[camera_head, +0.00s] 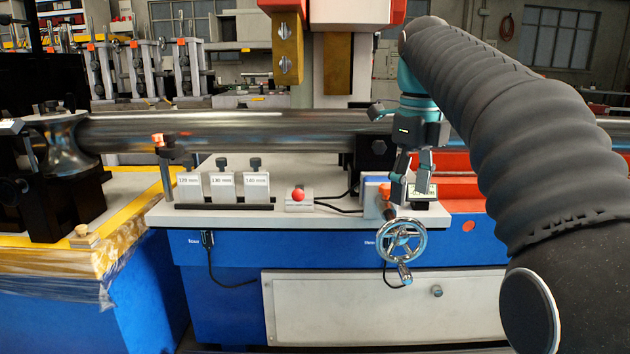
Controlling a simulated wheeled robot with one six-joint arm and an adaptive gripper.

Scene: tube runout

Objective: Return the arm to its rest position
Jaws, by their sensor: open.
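My arm, in a dark ribbed sleeve, reaches in from the lower right of the head view. My gripper (411,188) points down at the right end of the light machine top, above the chrome handwheel. Its fingers are apart. A small display unit (424,193) is right beside the right fingertip; I cannot tell whether they touch. An orange part (384,193) is just left of the fingers. I see nothing held between the fingers.
A long steel tube (250,128) runs across behind the gripper. The handwheel (402,240) juts from the blue front. A red button (298,195) and labelled blocks (222,185) stand to the left. A press head (340,15) hangs above. The floor side in front looks clear.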

